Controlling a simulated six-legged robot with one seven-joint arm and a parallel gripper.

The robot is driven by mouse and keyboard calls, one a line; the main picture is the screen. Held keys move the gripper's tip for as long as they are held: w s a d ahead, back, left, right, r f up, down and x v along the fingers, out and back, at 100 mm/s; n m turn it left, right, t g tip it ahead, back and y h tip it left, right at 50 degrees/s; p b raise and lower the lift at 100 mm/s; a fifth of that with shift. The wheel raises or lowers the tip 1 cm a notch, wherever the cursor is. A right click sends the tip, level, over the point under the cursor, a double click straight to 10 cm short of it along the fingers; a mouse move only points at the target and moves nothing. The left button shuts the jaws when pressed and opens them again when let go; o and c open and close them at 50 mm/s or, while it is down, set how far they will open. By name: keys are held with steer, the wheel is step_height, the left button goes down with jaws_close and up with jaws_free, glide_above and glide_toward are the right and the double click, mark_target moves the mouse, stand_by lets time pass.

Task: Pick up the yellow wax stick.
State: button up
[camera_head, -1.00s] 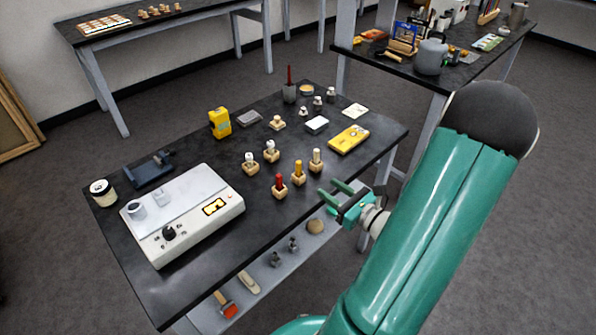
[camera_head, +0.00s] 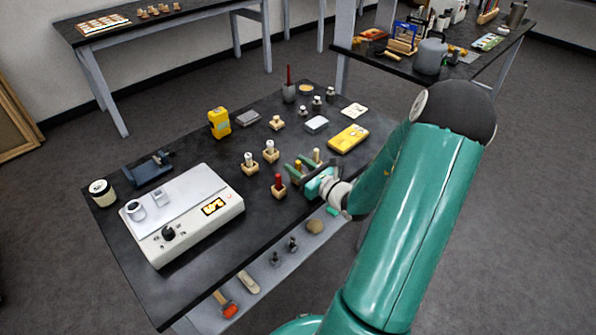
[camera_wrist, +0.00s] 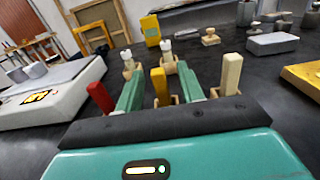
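In the head view my gripper (camera_head: 298,166) is low over the front of the table, and only the top of the yellow stick (camera_head: 298,163) shows between the fingers. I cannot tell whether the fingers touch anything.
A red stick (camera_head: 279,180) is close on the left and a cream stick (camera_head: 317,154) close on the right. Two white sticks (camera_wrist: 166,51) stand behind. A grey-white heater box (camera_head: 185,215) sits at left, a yellow packet (camera_head: 348,138) at right.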

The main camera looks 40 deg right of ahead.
steer(key=shift+w, duration=0.2)
steer(key=shift+c, duration=0.5)
jaws_close()
steer(key=shift+r, duration=0.15)
